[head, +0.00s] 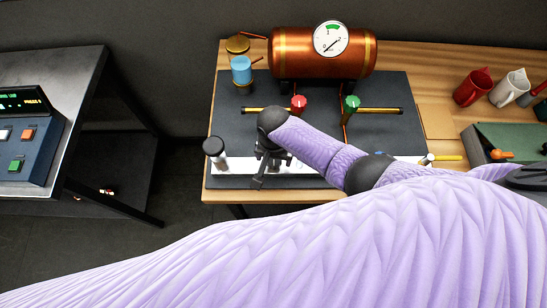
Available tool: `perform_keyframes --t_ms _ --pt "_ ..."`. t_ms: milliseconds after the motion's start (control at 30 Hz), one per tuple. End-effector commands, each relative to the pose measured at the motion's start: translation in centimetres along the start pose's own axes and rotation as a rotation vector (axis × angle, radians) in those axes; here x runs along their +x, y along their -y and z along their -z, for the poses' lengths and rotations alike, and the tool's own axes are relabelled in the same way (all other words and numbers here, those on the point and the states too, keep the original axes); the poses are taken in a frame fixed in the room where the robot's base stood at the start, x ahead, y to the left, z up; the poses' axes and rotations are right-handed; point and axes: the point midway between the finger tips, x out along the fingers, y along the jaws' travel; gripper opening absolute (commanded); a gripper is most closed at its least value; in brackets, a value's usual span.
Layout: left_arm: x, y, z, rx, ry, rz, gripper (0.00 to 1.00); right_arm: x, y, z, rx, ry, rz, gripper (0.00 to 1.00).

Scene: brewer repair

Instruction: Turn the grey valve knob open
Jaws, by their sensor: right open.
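I cannot clearly make out a grey valve knob; my right arm and gripper cover part of the board. A red valve knob (298,104) and a green valve knob (350,103) stand on the brass pipework below the copper boiler (300,54). My right gripper (270,172) is open and points down over the white strip (234,166) at the board's front. It is in front of and left of the red knob. Whether anything is between its fingers is hidden. My left gripper is not in view.
A dark-topped cylinder (215,150) stands just left of the gripper.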

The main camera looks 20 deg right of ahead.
Motion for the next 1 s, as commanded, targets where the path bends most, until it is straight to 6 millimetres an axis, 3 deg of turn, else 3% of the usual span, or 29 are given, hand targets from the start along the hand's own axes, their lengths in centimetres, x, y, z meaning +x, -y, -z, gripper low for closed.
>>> perform_keyframes --t_ms 300,733,1000 --pt "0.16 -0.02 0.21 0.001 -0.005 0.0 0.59 0.39 -0.02 0.01 0.0 0.0 0.0 0.93" --pt "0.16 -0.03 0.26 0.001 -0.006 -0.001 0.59 0.38 -0.03 0.02 0.0 0.0 -0.001 0.02" --pt "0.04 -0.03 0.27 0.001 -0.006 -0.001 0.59 0.34 -0.03 0.03 -0.028 -0.001 0.0 0.0"
